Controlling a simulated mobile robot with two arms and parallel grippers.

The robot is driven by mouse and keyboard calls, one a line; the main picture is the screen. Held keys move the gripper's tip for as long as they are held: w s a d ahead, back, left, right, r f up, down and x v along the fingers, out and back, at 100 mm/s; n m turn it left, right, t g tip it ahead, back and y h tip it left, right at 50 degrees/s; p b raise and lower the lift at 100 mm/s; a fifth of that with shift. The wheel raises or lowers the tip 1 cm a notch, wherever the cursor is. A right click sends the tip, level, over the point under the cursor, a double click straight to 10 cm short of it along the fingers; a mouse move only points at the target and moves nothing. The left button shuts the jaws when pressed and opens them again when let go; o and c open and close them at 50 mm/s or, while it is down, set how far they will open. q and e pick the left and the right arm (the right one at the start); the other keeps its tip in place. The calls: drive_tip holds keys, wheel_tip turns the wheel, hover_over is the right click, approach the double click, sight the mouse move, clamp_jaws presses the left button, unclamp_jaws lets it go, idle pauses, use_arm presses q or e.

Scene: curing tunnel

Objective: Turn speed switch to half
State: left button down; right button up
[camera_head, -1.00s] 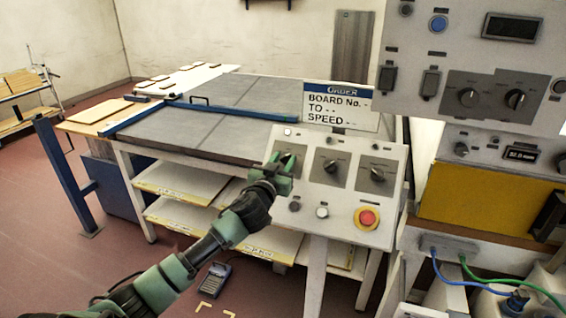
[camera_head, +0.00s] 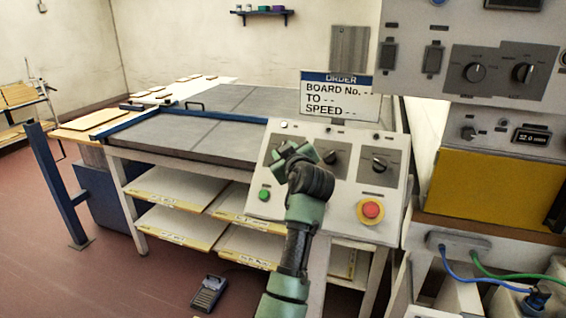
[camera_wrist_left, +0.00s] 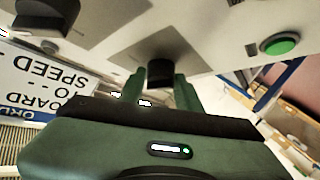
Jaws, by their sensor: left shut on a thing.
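The sloped control panel (camera_head: 336,208) carries a row of black knobs on grey plates. The middle knob (camera_head: 331,157) and the right knob (camera_head: 380,162) show clearly. My left gripper (camera_head: 290,150) is at the left plate and hides its knob in the head view. In the left wrist view, my left gripper (camera_wrist_left: 162,84) is shut on a black knob (camera_wrist_left: 160,72), one finger on each side. The knob's pointer and setting are hidden. I cannot read which knob is for speed. My right gripper is not in view.
The panel also has a green button (camera_head: 264,194), a white button and a red emergency stop (camera_head: 371,210). An order sign (camera_head: 339,98) reads "SPEED - -" above it. A grey-topped table (camera_head: 190,133) stands behind left; another panel (camera_head: 460,65) hangs upper right.

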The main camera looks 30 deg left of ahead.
use_arm(q)
drive_tip(key=shift+w+n+g+b, duration=0.1)
drive_tip(key=shift+n+g+b, duration=0.4)
drive_tip(key=shift+n+g, duration=0.3)
drive_tip(key=shift+d+n, duration=0.1)
drive_tip(key=shift+n, duration=0.3)
drive_tip(key=shift+r+y, duration=0.15)
drive_tip(key=shift+y, duration=0.15)
drive_tip(key=c, duration=1)
unclamp_jaws()
